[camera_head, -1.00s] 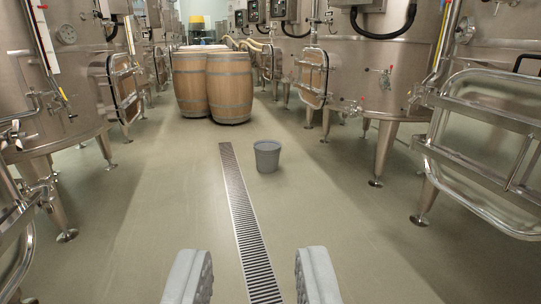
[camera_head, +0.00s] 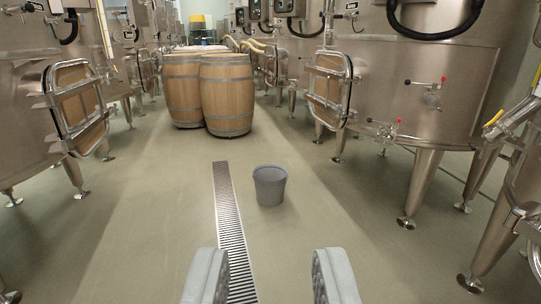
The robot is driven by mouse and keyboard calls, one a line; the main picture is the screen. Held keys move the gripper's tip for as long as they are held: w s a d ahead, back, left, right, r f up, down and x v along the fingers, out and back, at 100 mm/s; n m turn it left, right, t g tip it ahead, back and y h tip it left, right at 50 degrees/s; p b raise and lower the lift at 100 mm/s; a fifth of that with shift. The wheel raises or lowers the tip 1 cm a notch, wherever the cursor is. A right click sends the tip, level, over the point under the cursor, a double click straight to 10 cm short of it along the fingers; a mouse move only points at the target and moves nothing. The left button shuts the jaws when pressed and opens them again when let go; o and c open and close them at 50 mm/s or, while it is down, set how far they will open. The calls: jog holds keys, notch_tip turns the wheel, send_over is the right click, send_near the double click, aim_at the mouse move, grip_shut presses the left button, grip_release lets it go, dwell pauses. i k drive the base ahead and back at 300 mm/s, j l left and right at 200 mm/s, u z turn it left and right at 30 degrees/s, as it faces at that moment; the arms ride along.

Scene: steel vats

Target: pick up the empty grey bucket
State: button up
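The grey bucket (camera_head: 269,188) stands upright on the floor, just right of the floor drain, near the middle of the view. Its rim is open at the top; how far down its inside is empty cannot be seen. My gripper (camera_head: 271,268) shows at the bottom edge with two grey fingers wide apart. It is open, with nothing between the fingers. The bucket is ahead of the gripper, apart from it, roughly in line with the gap.
A slotted drain (camera_head: 228,222) runs along the floor. Wooden barrels (camera_head: 228,95) stand beyond the bucket. Steel vats on legs line both sides, such as one at the right (camera_head: 390,80). The floor (camera_head: 330,215) around the bucket is clear.

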aim_at(269, 179)
jog(key=i, duration=2.3)
jog(key=i+l+u, duration=0.1)
jog(key=i, duration=1)
jog(key=i+u, duration=0.15)
jog(key=i, duration=0.25)
jog(key=i+l+u, duration=0.15)
jog(key=i, duration=0.25)
